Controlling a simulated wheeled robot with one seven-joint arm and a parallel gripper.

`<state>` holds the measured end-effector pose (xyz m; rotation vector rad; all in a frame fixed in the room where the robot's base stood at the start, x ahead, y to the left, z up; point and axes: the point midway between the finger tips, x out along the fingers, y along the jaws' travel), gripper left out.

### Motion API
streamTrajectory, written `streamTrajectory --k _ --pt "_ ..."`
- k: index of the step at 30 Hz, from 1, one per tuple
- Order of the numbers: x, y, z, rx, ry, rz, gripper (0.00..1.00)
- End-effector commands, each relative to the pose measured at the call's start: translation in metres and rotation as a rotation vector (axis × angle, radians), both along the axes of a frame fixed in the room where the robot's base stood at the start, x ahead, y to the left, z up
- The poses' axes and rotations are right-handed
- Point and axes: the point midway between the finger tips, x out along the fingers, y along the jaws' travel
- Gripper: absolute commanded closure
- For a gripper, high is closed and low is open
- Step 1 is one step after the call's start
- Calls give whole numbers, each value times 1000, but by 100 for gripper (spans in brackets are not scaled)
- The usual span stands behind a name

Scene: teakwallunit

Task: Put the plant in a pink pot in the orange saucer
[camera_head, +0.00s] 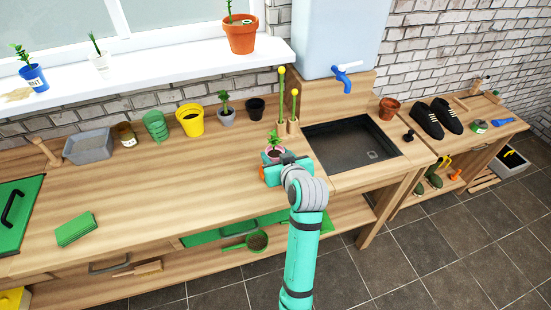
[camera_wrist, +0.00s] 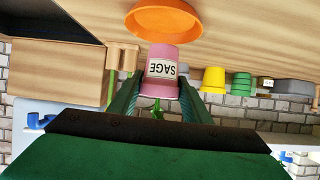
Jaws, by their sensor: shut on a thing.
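The pink pot (camera_wrist: 161,72) has a white label reading SAGE and a small green plant. It shows between my fingers in the wrist view, which is upside down. My gripper (camera_wrist: 160,95) is shut on the pot's sides. In the head view the plant (camera_head: 274,138) rises above my gripper (camera_head: 274,160) near the bench's front edge. The orange saucer (camera_wrist: 165,17) is close by the pot's base, on the bench side. Only a bit of orange (camera_head: 262,173) shows beside my gripper in the head view. I cannot tell whether pot and saucer touch.
A yellow pot (camera_head: 190,122), a grey pot with a plant (camera_head: 226,117) and a black pot (camera_head: 256,109) stand behind on the bench. The sink (camera_head: 352,143) lies to the right.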

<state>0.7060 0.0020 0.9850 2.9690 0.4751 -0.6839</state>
Motion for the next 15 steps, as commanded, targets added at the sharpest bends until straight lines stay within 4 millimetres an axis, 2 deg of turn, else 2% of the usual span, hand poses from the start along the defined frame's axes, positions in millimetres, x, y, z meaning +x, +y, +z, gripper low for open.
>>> streamTrajectory --k 5,10,15 --pt "3 -4 -11 1 1 -3 82" --pt "3 -3 -35 2 3 -2 82" --pt "3 -5 -40 0 -1 -4 82"
